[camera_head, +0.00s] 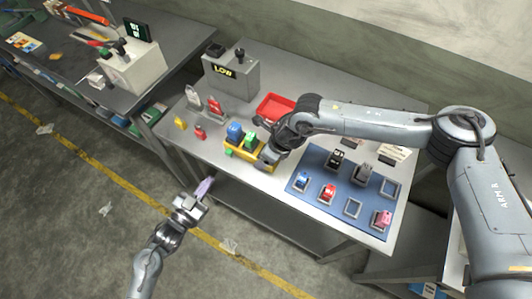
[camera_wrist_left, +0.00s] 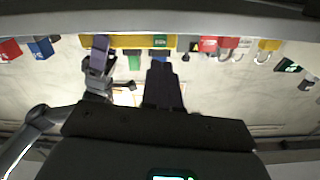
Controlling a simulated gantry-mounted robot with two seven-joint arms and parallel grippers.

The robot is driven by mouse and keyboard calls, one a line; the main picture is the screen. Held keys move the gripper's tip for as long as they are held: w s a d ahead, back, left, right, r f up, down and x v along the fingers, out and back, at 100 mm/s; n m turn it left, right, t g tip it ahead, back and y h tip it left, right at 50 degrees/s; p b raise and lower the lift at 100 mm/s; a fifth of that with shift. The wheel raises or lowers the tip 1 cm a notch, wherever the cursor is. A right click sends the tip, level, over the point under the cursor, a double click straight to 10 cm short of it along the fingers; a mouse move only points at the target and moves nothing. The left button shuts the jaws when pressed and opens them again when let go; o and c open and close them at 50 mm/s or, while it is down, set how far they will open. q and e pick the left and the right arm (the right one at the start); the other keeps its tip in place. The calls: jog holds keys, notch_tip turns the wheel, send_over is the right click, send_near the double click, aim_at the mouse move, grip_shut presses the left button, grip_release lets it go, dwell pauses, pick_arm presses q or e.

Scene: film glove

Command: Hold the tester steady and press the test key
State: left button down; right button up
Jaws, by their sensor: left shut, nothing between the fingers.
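A grey box (camera_head: 232,78) with a dark display reading LOW and a black knob on top stands at the back left of the near table. It looks like the tester; I cannot make out a test key. My left gripper (camera_head: 204,188) is shut and empty, in front of the table's front edge and well away from that box. In the left wrist view its dark fingers (camera_wrist_left: 162,85) point toward the table. My right gripper (camera_head: 266,158) is at the right end of a yellow tray (camera_head: 238,148); its fingertips are partly hidden, so I cannot tell their opening.
The yellow tray holds blue and green blocks. A red tray (camera_head: 275,107) lies behind it. A blue mat (camera_head: 335,208) carries several padlock-like pieces at right. Small red (camera_head: 200,133) and yellow (camera_head: 180,123) pieces stand at left. Another table holds a white box (camera_head: 132,70) with a display.

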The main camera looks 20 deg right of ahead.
aim_at(223, 168)
dwell(0.8)
pick_arm(q)
jog(key=w+a+r+t+y, duration=0.1)
jog(key=w+a+t+y, duration=0.35)
jog(key=y, duration=0.35)
jog(key=s+d+f+n+y, duration=0.1)
jog(key=s+d+n+y, duration=0.2)
jog(key=s+d+y, duration=0.1)
jog(key=shift+s+d+n+g+y, duration=0.15)
jog(key=shift+s+n+g+y, duration=0.3)
jog(key=shift+s, duration=0.7)
jog(key=shift+w+d, duration=3.1)
